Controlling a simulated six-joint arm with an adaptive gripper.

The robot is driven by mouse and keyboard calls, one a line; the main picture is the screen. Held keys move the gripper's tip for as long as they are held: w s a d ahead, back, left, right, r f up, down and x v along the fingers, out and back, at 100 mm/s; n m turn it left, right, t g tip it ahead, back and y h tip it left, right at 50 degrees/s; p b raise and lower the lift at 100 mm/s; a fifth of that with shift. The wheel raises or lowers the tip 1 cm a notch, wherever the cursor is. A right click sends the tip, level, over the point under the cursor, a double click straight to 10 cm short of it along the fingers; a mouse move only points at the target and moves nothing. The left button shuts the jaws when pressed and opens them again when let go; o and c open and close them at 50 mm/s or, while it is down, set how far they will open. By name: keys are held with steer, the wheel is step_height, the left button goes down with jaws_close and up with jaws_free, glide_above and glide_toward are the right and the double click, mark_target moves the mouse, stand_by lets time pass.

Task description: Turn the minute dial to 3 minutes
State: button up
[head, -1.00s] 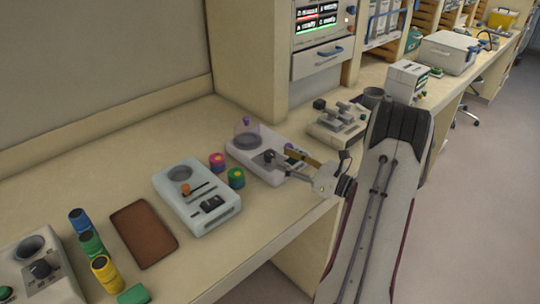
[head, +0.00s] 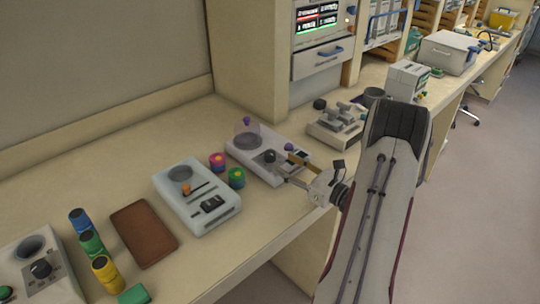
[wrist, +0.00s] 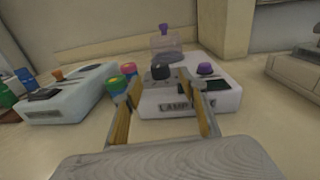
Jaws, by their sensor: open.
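A white device (head: 268,176) labelled "LAMP", the rest of its label unclear, stands on the bench; it also shows in the wrist view (wrist: 225,101). A black knob (head: 269,157) sits on its top; in the wrist view the knob (wrist: 160,71) appears between my fingertips, just beyond them. I cannot read any minute marks around it.
Red and green round pieces (head: 236,177) stand left of the device. Further left are another white device (head: 198,218), a brown pad (head: 143,233), several coloured cylinders (head: 90,244) and a device with a black dial (head: 41,269). A grey apparatus (head: 337,124) stands to the right.

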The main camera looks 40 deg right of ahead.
mark_target(274, 157)
steer(key=shift+w+a, duration=0.15)
steer(key=shift+w, duration=1.7)
steer(key=shift+w+a, duration=0.1)
steer(key=shift+w, duration=1.75)
steer(key=c, duration=1.1)
